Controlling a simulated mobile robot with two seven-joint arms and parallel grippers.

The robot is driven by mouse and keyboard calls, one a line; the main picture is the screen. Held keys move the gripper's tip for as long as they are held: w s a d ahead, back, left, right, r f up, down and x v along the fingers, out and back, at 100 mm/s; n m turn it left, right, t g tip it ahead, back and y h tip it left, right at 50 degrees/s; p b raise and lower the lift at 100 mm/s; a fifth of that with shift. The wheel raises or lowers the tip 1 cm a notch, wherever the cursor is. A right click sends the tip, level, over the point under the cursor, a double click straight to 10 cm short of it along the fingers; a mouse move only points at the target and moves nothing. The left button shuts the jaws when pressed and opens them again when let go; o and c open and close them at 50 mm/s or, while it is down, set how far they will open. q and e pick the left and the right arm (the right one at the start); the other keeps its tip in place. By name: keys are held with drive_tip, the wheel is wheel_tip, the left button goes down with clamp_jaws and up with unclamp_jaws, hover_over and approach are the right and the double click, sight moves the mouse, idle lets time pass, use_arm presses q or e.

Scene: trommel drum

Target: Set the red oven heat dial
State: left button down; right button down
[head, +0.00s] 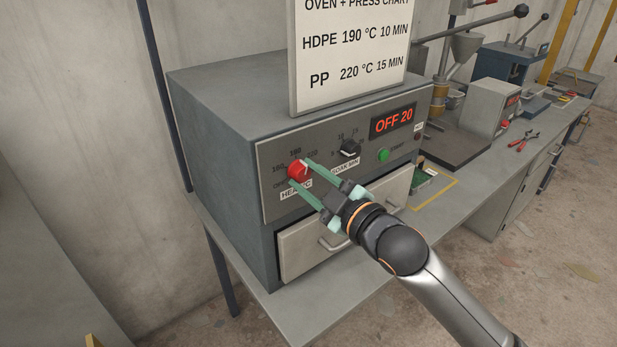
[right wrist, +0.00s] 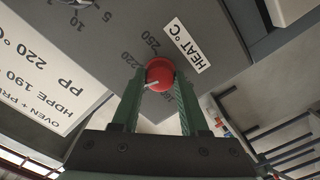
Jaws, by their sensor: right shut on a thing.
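The red heat dial (head: 297,170) is on the left of the grey oven's (head: 215,140) front panel, above the "HEAT °C" label. My right gripper (head: 300,176) comes from the lower right with its green fingers on either side of the dial, shut on it. In the right wrist view the dial (right wrist: 160,73) sits between the two fingertips, and its white pointer mark shows on its lower left. Numbers such as 250 and 220 show beside it; the exact setting cannot be read. My left gripper is not in view.
A black soak dial (head: 349,148), a green start button (head: 383,155) and a display (head: 393,120) reading "OFF 20" are to the right on the panel. A chart (head: 350,60) stands on the oven. The drawer (head: 310,250) below is shut.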

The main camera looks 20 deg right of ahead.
drive_tip(key=m, duration=0.3)
drive_tip(key=shift+m, duration=2.2)
drive_tip(key=shift+c, duration=2.1)
unclamp_jaws()
